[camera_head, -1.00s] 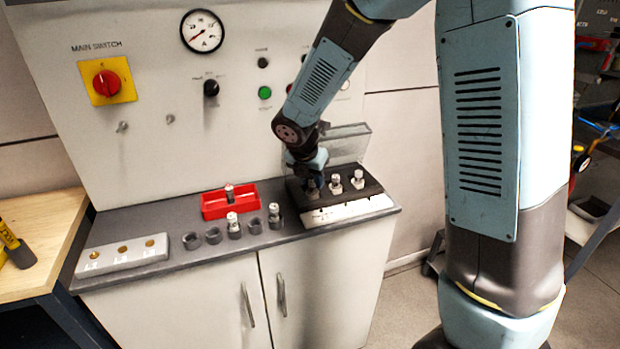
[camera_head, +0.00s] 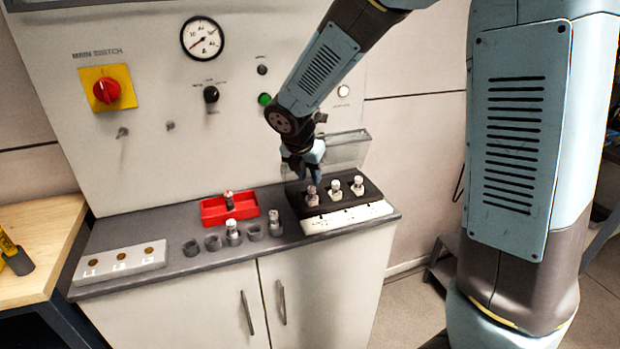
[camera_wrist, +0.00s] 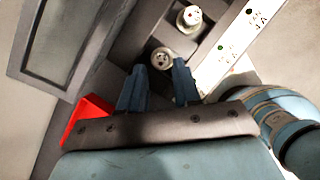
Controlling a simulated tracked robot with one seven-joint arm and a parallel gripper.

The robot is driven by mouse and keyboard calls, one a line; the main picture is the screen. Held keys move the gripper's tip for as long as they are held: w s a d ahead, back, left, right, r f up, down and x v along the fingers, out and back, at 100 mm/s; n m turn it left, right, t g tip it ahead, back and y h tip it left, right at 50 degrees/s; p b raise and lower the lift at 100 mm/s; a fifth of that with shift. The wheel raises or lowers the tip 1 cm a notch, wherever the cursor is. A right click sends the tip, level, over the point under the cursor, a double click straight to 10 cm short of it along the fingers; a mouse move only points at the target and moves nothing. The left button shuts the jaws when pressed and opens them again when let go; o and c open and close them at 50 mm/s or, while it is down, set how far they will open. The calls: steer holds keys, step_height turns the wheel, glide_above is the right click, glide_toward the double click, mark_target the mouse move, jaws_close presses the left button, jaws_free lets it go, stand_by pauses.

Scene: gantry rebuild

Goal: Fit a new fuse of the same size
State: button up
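A black fuse holder (camera_head: 297,200) with a white labelled front strip stands at the right of the bench, its clear cover raised behind. Three fuses stand in it: a left one (camera_head: 312,196), a middle one (camera_head: 335,190) and a right one (camera_head: 358,186). My gripper (camera_head: 308,179) is just above the left fuse. In the wrist view my gripper (camera_wrist: 160,80) has its fingers apart, with the left fuse's round top (camera_wrist: 162,58) just beyond the gap. Two spare fuses, one (camera_head: 233,232) and another (camera_head: 274,222), stand in grey cups. Size markings are unreadable.
A red tray (camera_head: 208,215) holds one fuse (camera_head: 229,200). Several grey cups line the bench, some empty. A white block (camera_head: 118,264) with brass sockets sits at left. The main switch (camera_head: 106,90) is on the panel. The raised clear cover (camera_head: 345,150) is close behind my gripper.

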steer(key=v, duration=0.6)
stand_by(0.6)
steer(key=shift+s+r, duration=0.1)
steer(key=shift+r, duration=0.1)
steer(key=s+d+r+m, duration=0.7)
steer(key=s+d+m, duration=0.1)
steer(key=d+m, duration=0.45)
steer(key=s+d+r+m+y, duration=0.1)
steer(key=s+d+m, duration=0.2)
steer(key=s+m, duration=0.4)
steer(key=s+d+r+m+t+y, duration=0.1)
steer(key=s+d+m, duration=0.3)
steer(key=s+m, duration=0.3)
steer(key=m, duration=0.3)
steer(key=shift+d+r+m+t, duration=0.25)
steer(key=shift+r+m+t, duration=0.05)
steer(key=shift+r+m, duration=0.1)
steer(key=shift+d, duration=0.1)
